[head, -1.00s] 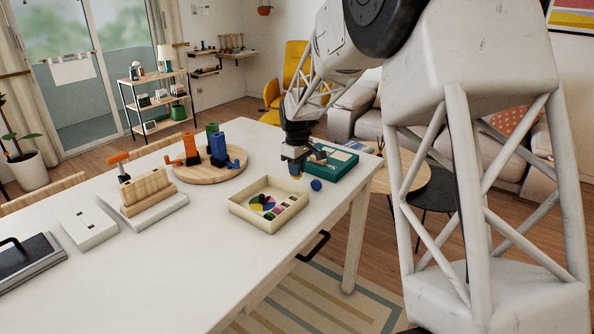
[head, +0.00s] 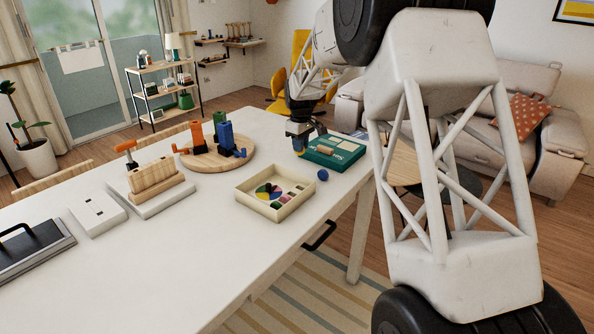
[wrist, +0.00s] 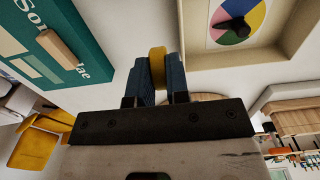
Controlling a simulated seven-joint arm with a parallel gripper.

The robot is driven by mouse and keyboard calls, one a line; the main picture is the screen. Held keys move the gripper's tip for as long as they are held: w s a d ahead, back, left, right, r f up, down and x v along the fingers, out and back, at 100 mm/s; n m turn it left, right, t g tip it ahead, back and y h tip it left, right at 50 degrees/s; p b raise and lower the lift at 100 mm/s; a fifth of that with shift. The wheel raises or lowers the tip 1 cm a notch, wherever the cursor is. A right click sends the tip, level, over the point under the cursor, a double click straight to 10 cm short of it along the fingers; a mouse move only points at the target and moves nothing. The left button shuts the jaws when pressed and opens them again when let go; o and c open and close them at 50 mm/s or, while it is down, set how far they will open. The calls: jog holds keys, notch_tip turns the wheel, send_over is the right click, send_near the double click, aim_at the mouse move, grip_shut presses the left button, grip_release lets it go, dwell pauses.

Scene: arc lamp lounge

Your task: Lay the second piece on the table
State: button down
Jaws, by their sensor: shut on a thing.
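My gripper (wrist: 159,75) is shut on a round yellow piece (wrist: 157,62) in the wrist view, held edge-on between the two dark fingers. In the head view my gripper (head: 299,147) is at the far right part of the white table (head: 190,255), at the left edge of a teal box (head: 345,153). The held piece is too small there to make out clearly. A shallow cream tray (head: 262,208) with a colour wheel and small coloured pieces stands nearer; its wheel (wrist: 237,22) also shows in the wrist view. The gap under the piece cannot be judged.
A blue ball (head: 322,174) lies between tray and box. A round wooden board (head: 180,160) with orange, green and blue pieces stands left. A wooden block holder (head: 155,178) and a white box (head: 98,214) are further left. The front table is clear.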

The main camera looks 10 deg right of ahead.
jog(key=w, duration=0.7)
jog(key=shift+w+f, duration=0.2)
jog(key=shift+f, duration=2.5)
jog(key=shift+f, duration=2.5)
jog(key=shift+f, duration=0.15)
jog(key=c, duration=1.1)
grip_release()
jog(key=shift+r, duration=0.2)
